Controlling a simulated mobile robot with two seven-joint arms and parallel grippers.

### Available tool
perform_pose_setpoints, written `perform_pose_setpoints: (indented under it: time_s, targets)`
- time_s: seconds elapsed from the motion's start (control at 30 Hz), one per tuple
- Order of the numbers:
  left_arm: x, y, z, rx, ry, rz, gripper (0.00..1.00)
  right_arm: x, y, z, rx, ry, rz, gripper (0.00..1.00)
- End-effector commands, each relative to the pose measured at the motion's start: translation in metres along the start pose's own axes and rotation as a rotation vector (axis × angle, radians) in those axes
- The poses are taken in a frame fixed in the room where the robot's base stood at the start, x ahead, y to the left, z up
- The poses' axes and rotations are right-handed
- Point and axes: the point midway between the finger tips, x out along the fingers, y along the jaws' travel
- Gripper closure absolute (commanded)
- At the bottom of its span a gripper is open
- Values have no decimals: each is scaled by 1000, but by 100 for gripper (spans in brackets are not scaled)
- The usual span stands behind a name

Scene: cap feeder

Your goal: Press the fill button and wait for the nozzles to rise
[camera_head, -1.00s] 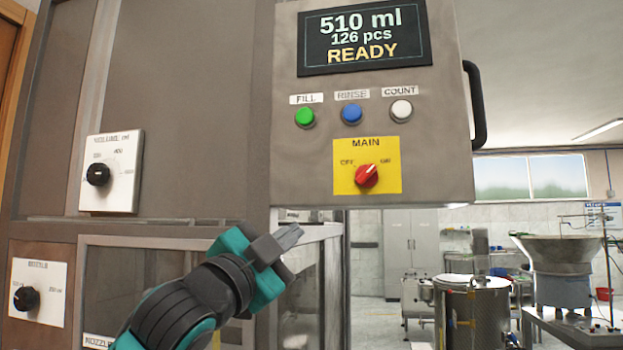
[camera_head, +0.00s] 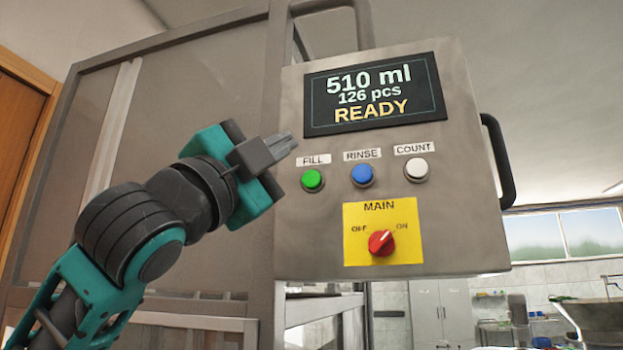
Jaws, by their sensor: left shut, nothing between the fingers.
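The green fill button (camera_head: 312,180) is on the grey control panel (camera_head: 460,190), under the label FILL. The panel's screen (camera_head: 374,93) reads 510 ml, 126 pcs, READY. My left gripper (camera_head: 290,141) is shut and empty. Its fingertips point right, just above and left of the fill button in the picture, near the FILL label. I see no contact with the button, but the exact gap in depth is hard to tell. The nozzles are not in view. My right gripper is not in view.
A blue RINSE button (camera_head: 362,174) and a white COUNT button (camera_head: 416,169) sit right of the fill button. Below is the red main switch (camera_head: 381,243) on a yellow plate. A black handle (camera_head: 499,160) sticks out at the panel's right edge.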

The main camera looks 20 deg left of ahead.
Motion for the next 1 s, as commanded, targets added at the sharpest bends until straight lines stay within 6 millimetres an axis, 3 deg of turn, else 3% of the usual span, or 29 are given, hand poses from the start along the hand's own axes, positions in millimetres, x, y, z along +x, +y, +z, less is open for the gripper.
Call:
perform_pose_setpoints:
  time_s: [0.27, 0.7, 1.0]
  targets:
    - [10, 8, 8, -2, -3, 2, 100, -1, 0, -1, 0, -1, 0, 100]
    - [51, 38, 38, -2, -3, 1, 100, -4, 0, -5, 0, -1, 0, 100]
    - [61, 45, 45, -1, -1, 0, 100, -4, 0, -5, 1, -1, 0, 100]
